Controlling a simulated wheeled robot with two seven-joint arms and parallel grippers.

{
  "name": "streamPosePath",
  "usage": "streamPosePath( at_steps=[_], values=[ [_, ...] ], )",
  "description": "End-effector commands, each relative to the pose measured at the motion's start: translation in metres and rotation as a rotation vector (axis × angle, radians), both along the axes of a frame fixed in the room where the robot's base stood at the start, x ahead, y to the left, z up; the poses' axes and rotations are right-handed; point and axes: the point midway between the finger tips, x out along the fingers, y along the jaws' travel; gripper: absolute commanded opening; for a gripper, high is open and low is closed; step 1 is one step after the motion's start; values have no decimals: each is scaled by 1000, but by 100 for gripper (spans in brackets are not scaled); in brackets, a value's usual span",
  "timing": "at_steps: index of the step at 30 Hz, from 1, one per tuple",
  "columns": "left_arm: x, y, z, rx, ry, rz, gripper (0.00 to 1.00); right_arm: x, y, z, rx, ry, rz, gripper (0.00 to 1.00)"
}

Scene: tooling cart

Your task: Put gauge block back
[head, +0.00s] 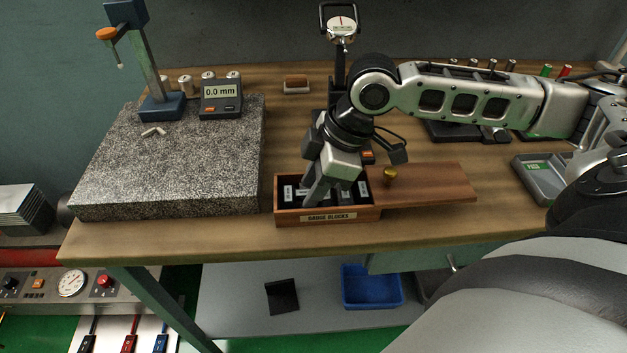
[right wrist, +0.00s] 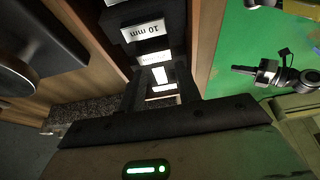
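The wooden box labelled GAUGE BLOCKS (head: 328,217) stands at the table's front edge. Its inside is dark and holds several white-labelled gauge blocks (head: 288,192). In the right wrist view one block's label reads 10 mm (right wrist: 146,31). My right gripper (head: 318,192) points down into the box, its fingertips among the blocks. The fingers and palm hide part of the box, and I cannot tell whether a block is between them. The wooden lid (head: 435,183) with a brass knob (head: 390,175) lies to the right of the opening.
A granite plate (head: 180,170) at left carries a gauge stand (head: 150,70), a display reading 0.0 mm (head: 221,93) and small pale pieces (head: 154,131). A dial gauge stand (head: 341,30) is behind my arm. A grey tray (head: 540,178) stands at right.

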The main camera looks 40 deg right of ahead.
Motion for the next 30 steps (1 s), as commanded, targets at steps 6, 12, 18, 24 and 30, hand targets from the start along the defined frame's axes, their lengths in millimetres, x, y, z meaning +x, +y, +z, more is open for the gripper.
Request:
streamPosePath(
  at_steps=[6, 12, 18, 24, 30],
  values=[
    [0, 0, 0, 1, 0, -1, 0, -1, -3, 9, -2, -2, -1, 34],
    [0, 0, 4, 1, -1, 0, 0, -8, -15, 45, -4, -5, -3, 34],
    [-1, 1, 5, 3, -1, 0, 0, -17, -29, 84, -3, -3, -3, 34],
    [-2, 2, 3, 6, 6, 1, 0, -22, -37, 108, -2, -1, -2, 34],
    [-3, 3, 0, 9, 12, 2, 0, -24, -39, 115, 0, 0, 0, 34]
  ],
)
